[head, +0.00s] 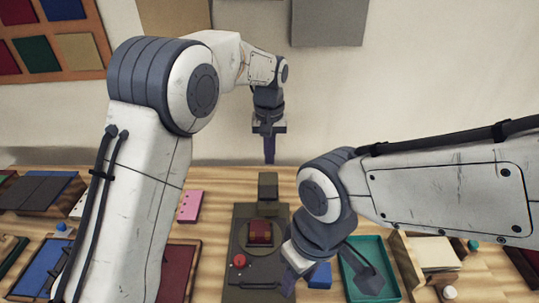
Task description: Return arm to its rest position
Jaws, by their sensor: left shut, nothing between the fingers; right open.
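My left arm comes in from the left and reaches to the upper middle of the head view. Its gripper (269,148) points straight down with the fingers together and nothing between them, above the far end of the dark press-like device. My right arm comes in from the right. Its gripper (290,280) is low in the picture, just right of the device, and its fingers are largely hidden by the wrist; it is open. The dark device (244,262) stands on the table with a red velvet piece (260,232) on it and a red knob (239,260) at its left.
A blue block (320,276) lies beside my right gripper. A teal tray (349,280) holds a dark tool. A pink card (190,206) lies left of the device. Wooden holders with boards (38,190) stand at left, another (432,252) at right. A swatch board (100,40) hangs on the wall.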

